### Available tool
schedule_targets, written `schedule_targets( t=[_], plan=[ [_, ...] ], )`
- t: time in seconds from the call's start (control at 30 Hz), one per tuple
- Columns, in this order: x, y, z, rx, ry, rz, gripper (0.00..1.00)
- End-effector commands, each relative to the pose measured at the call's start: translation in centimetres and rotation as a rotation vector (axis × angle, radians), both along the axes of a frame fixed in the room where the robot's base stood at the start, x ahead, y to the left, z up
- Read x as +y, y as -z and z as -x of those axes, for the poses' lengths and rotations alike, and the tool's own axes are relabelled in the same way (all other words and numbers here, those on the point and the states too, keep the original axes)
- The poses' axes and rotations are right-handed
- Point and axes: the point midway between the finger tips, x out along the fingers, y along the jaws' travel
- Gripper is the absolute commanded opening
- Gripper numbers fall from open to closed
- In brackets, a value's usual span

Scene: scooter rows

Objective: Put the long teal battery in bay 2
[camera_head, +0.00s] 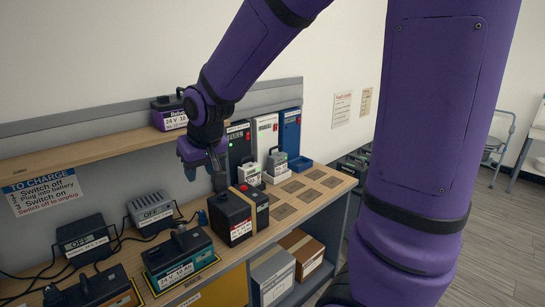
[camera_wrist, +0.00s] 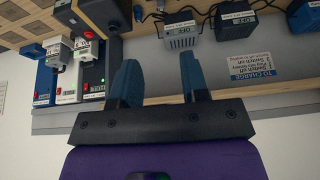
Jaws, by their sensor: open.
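A long teal battery (camera_head: 178,262) with a dark top and white label sits on the bench inside a yellow outline, at the front left in the head view. Bay 2 cannot be told by number; dark square pads (camera_head: 298,188) lie in rows on the right of the bench.
Chargers (camera_head: 82,238) reading OFF stand behind the teal battery, with loose cables. An orange-trimmed battery (camera_head: 105,290) is at its left. Grey batteries (camera_head: 276,164) stand before upright cabinets (camera_head: 290,130). A purple battery (camera_head: 168,113) is on the shelf (camera_head: 85,142). Boxes (camera_head: 272,276) sit below.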

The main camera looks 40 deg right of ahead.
Motion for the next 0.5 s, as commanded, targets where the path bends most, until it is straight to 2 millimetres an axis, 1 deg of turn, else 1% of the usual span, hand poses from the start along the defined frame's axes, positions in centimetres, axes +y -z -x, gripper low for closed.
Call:
schedule_targets(
  t=[0.03,0.17,0.2,0.27,0.4,0.5],
  plan=[
    [-0.4,-1.5,1.4,-0.012,0.003,-0.002,0.41],
    [-1.1,-4.2,5.2,-0.018,0.0,-0.002,0.41],
    [-1.3,-5.0,6.4,-0.02,-0.001,-0.001,0.41],
    [-1.6,-6.0,8.2,-0.024,-0.001,-0.002,0.41],
    [-2.1,-7.9,12.6,-0.032,-0.005,0.0,0.41],
    [-2.3,-8.7,15.6,-0.037,-0.011,0.003,0.41]
  ],
)
